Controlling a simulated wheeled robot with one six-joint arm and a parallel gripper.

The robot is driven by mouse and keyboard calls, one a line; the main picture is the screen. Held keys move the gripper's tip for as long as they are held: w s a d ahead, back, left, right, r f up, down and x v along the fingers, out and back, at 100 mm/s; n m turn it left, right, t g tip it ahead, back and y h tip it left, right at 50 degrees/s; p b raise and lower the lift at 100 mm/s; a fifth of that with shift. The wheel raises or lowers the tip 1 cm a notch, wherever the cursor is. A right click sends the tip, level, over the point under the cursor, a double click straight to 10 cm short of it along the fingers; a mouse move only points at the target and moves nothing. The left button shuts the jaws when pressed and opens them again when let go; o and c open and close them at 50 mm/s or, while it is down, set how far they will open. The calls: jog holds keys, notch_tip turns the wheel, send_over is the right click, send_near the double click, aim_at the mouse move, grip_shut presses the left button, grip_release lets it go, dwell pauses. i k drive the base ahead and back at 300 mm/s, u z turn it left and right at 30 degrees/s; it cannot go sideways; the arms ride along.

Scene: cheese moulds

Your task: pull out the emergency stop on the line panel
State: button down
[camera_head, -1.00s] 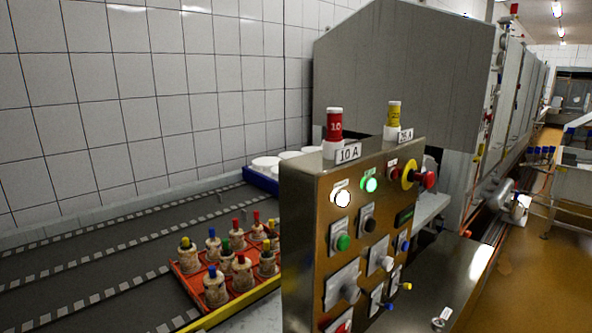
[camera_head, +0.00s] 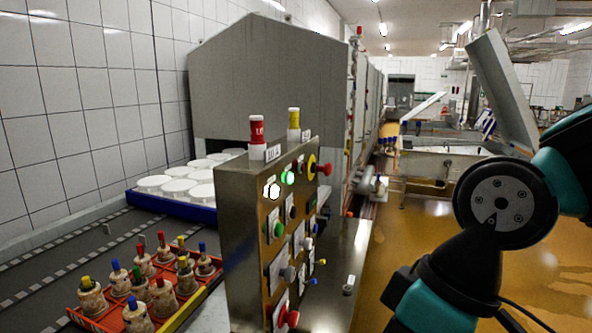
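The line panel (camera_head: 237,233) is a steel box standing left of centre, its front turned to the right and seen at a slant. The emergency stop (camera_head: 325,169) is a red mushroom button on a yellow round collar at the panel's upper right. It sticks out to the right of the panel's edge; I cannot tell from here whether it is pressed in. Nothing touches it. Part of my arm, teal and black, fills the right side, apart from the panel. My gripper is not in view.
A red fuse (camera_head: 257,131) and a yellow fuse (camera_head: 294,121) stand on the panel top. Other knobs and a green lamp (camera_head: 289,177) share its front. A red crate (camera_head: 98,319) with several coloured-top pegs lies left. Floor (camera_head: 372,271) between panel and arm is open.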

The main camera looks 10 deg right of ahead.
aim_at(327, 169)
jog(key=z, duration=0.05)
jog(key=k, duration=0.65)
jog(key=u, duration=0.35)
jog(key=i, duration=1.55)
jog(key=z, duration=0.7)
